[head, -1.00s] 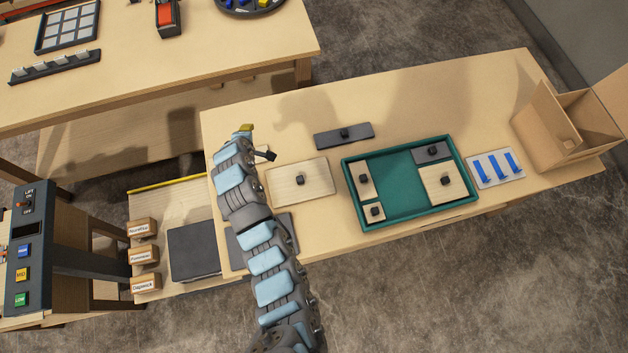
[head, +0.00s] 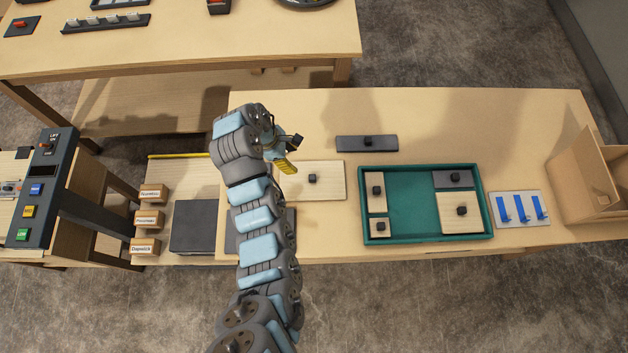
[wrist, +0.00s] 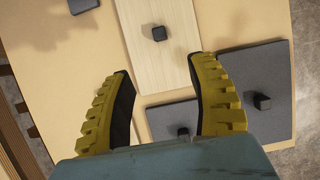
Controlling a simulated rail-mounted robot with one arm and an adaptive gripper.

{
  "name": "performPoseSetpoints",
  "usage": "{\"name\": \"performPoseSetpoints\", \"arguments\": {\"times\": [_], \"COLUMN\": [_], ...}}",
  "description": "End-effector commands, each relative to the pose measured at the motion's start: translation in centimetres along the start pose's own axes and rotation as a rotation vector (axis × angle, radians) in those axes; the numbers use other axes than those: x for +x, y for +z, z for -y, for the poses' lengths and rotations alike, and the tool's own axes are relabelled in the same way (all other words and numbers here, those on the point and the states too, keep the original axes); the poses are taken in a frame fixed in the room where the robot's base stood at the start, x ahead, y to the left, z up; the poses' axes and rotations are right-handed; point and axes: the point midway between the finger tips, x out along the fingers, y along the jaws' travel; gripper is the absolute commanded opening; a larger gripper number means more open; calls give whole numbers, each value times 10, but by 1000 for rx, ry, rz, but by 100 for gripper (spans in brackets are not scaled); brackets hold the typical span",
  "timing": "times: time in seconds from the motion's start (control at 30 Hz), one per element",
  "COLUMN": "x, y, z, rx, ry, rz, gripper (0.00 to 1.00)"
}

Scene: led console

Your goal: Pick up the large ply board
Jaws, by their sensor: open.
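The large ply board (head: 326,187) lies flat on the bench, a pale wooden rectangle with a black knob (head: 312,178) on top. My gripper (head: 286,166) is above its left end, with yellow fingers tilted down, and hides that end in the head view. In the wrist view the board (wrist: 160,70) runs up between and beyond the open fingers (wrist: 162,72), with its knob (wrist: 159,33) ahead of the fingertips. The gripper is empty and apart from the board.
A green tray (head: 420,239) right of the board holds several smaller knobbed boards. A dark bar (head: 366,144) lies behind. Two dark knobbed boards (wrist: 270,75) (wrist: 165,122) lie near the ply board in the wrist view. A blue-hooked plate (head: 520,209) and cardboard box (head: 585,180) stand right.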

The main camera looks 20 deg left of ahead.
Motion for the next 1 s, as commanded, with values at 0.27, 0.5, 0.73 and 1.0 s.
{"name": "performPoseSetpoints", "arguments": {"times": [0.27,0.5,0.73,1.0], "x": [35,67,94,112], "y": [-2,-1,0,0], "z": [0,1,0,0], "rx": [1,1,1,2], "ry": [0,-3,-1,1], "rz": [-1,-1,0,0], "gripper": [58,58,58,58]}}
